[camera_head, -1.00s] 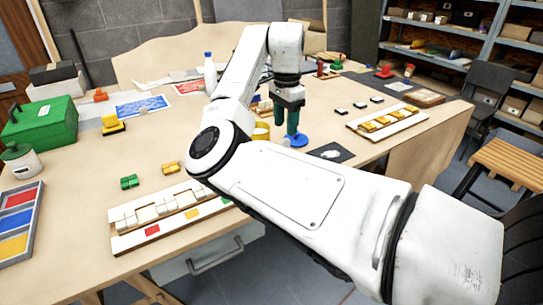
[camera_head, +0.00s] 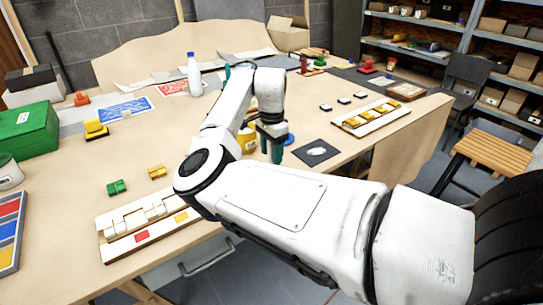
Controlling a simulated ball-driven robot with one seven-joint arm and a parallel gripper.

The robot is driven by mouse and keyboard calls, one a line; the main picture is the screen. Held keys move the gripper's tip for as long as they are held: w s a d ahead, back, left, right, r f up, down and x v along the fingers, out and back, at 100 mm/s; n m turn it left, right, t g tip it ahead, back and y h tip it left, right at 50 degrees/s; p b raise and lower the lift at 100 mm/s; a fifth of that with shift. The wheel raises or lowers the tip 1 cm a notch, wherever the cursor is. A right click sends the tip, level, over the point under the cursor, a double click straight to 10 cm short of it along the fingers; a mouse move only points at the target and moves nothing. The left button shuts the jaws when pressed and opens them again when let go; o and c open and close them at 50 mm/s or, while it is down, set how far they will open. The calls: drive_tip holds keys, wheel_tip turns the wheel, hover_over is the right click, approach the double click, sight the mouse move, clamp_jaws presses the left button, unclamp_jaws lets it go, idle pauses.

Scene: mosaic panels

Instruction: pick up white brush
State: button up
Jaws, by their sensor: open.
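A small white oval object (camera_head: 317,151) lies on a dark square mat (camera_head: 330,158) near the table's front edge. It may be the white brush, but it is too small to tell. My gripper (camera_head: 272,150) points down over the table, left of that mat and apart from the white object. Its teal fingers look empty and open, though they nearly overlap in this view. My white arm crosses the foreground and hides part of the table.
A blue round thing (camera_head: 290,140) is just behind my gripper, and a yellow container (camera_head: 248,138) is to its left. A white bottle (camera_head: 195,75) stands farther back. A tray of yellow pieces (camera_head: 365,118) lies at the right. Bare table lies between the mat and that tray.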

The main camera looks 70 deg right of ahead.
drive_tip(key=shift+f, duration=0.1)
drive_tip(key=shift+c, duration=0.2)
clamp_jaws()
drive_tip(key=shift+r, duration=0.2)
drive_tip(key=shift+r, duration=0.25)
wheel_tip(320, 180, up, 2)
drive_tip(key=shift+b, duration=0.45)
drive_tip(key=s+a+r, duration=0.9)
drive_tip(key=s+r, duration=0.1)
drive_tip(key=shift+a, duration=0.35)
